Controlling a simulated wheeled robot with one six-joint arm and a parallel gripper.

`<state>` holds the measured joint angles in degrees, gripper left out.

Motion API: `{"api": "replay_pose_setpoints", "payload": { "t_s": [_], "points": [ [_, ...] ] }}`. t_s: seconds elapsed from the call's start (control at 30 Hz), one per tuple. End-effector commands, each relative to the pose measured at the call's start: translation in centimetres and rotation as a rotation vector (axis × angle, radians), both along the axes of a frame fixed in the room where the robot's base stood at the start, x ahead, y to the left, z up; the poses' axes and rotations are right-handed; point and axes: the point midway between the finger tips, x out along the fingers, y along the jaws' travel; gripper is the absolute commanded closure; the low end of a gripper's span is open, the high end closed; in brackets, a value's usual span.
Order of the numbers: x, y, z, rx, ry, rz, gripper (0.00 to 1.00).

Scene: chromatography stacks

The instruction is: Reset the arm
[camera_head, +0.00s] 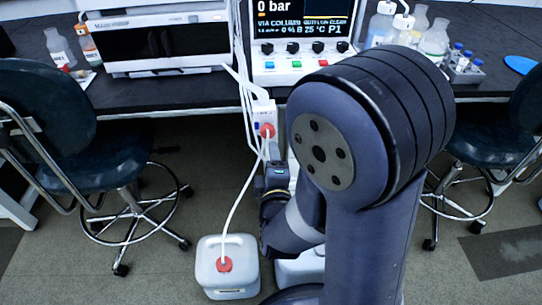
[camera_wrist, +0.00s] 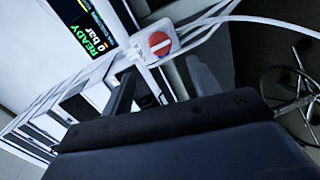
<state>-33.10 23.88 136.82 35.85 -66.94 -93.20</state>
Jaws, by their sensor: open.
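In the wrist view my gripper (camera_wrist: 163,78) is open, with its two dark fingers apart and nothing visible between them. I cannot tell whether a finger touches the box. In the head view the knob (camera_head: 266,131) shows red on the white box below the bench edge. My arm bends down in front of the bench there, and its end is close below the box; the fingers are hard to make out.
A chromatography unit (camera_head: 301,66) with a lit screen stands on the black bench (camera_head: 190,86); the wrist view reads READY, 0 bar. White tubes run to a white jug (camera_head: 228,282) on the floor. Stools stand left (camera_head: 75,165) and right (camera_head: 503,140). Bottles (camera_head: 435,38) and a vial rack (camera_head: 463,70) are on the bench.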

Motion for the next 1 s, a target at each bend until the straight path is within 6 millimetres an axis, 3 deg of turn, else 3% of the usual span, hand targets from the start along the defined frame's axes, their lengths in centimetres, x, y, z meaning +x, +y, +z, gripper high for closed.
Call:
{"api": "replay_pose_setpoints", "payload": {
  "t_s": [0.37,0.8,1.0],
  "points": [
    [1.0,-0.1,-0.2,0.001,0.001,-0.004,0.42],
    [8.7,-0.1,-1.2,0.001,-0.001,-0.004,0.42],
    [11.0,-0.1,-1.4,0.000,-0.001,-0.004,0.42]
  ]
}}
